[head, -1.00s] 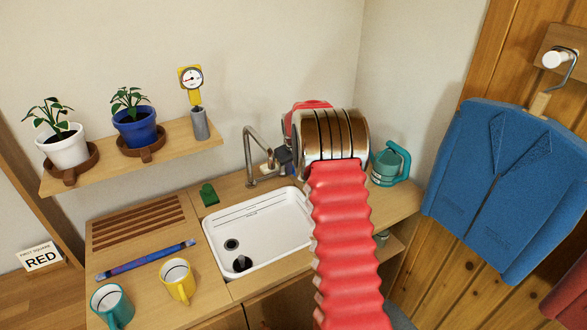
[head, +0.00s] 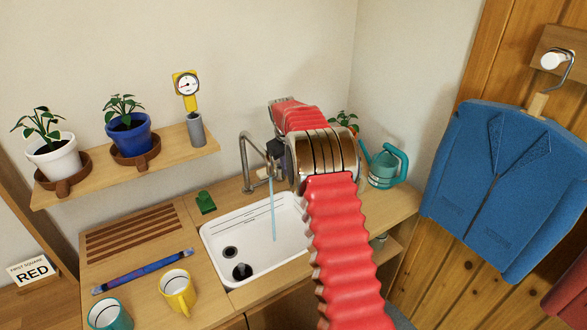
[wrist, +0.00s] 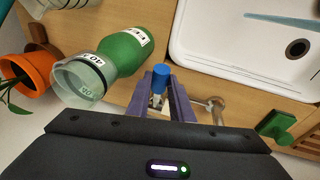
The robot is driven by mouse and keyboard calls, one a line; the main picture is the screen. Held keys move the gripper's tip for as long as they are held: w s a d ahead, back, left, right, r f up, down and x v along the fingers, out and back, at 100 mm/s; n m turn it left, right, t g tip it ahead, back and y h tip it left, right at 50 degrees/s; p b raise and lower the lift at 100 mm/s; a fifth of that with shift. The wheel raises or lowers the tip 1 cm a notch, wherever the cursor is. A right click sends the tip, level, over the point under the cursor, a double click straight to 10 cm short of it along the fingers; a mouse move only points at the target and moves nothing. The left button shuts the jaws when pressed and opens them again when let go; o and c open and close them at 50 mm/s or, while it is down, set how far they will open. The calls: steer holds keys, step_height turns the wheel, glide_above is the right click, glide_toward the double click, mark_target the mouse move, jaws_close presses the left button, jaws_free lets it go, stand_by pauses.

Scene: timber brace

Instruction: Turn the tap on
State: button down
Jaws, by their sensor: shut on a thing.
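The metal tap (head: 246,160) arches over the white sink (head: 213,252) at the back of the worktop. A thin blue stream of water (head: 273,215) falls from its spout into the sink; a pale blue streak also shows over the sink in the wrist view (wrist: 282,22). In the wrist view my gripper (wrist: 162,92) has its purple fingers closed around the tap's blue-ended handle (wrist: 161,76). In the head view my arm hides most of the handle.
A green bottle (wrist: 122,50) with a clear cup-like top stands close beside my gripper, near an orange plant pot (wrist: 22,75). A teal watering can (head: 383,168) is right of my arm. A green block (head: 205,203) sits left of the tap. Mugs stand at the front left.

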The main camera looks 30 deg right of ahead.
steer(key=shift+a, duration=0.15)
steer(key=c, duration=1.9)
jaws_free()
steer(key=shift+o, duration=0.3)
steer(key=shift+r, duration=0.1)
steer(key=v, duration=1.3)
steer(key=shift+r, duration=0.25)
steer(key=shift+s, duration=0.1)
